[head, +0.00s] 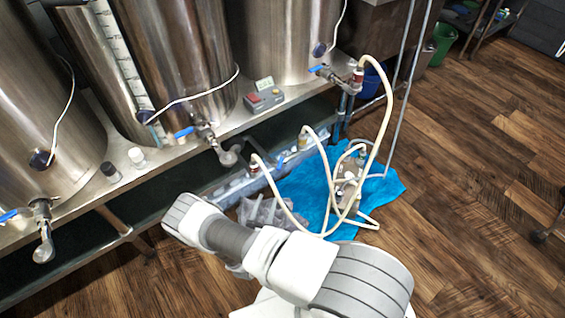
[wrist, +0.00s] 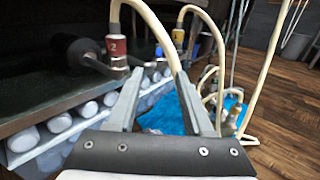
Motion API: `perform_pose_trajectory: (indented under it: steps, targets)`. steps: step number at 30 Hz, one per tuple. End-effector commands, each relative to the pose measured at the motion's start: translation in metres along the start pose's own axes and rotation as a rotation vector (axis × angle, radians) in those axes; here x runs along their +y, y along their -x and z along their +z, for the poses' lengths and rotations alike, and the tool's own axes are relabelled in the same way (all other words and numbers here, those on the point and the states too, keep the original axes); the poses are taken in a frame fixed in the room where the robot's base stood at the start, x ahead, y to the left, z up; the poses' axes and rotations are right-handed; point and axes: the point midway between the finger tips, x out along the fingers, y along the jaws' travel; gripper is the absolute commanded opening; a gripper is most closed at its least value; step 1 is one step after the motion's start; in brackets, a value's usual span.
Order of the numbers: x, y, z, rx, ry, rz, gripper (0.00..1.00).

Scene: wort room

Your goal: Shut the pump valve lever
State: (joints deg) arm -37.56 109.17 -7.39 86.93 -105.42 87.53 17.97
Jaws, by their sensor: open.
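My gripper (wrist: 160,80) is open in the wrist view. Its two grey fingers point forward and apart. A cream hose runs down behind the gap between them; I cannot tell whether it touches a finger. The pump and its fittings (head: 349,187) stand on a blue cloth (head: 390,184) on the floor, tangled in cream hoses. They also show at the right in the wrist view (wrist: 224,108). I cannot clearly make out the pump valve lever or its position. In the head view my arm reaches across the lower middle, short of the pump.
A red fitting marked 2 (wrist: 116,47) and a yellow fitting (wrist: 178,38) stand on hoses near the fingers. Steel tanks (head: 185,50) with blue-handled valves (head: 184,132) line the bench. A control box (head: 264,100) sits on its edge.

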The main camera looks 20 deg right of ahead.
Motion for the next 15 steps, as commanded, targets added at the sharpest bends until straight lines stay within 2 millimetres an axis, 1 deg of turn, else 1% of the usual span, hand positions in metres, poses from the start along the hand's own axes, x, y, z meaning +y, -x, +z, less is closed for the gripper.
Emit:
perform_pose_trajectory:
  steps: [1,2,5,8,11,15]
  targets:
    - [-0.001,0.001,-0.01,0.001,0.004,0.008,0.51]
    - [-0.001,0.002,-0.012,0.002,0.005,0.011,0.51]
    - [-0.001,0.002,-0.015,0.002,0.008,0.017,0.51]
    - [-0.001,-0.004,-0.015,0.002,0.008,0.017,0.51]
    - [-0.001,-0.017,-0.015,0.0,0.008,0.015,0.51]
    - [-0.001,-0.045,-0.016,0.0,0.007,0.013,0.51]
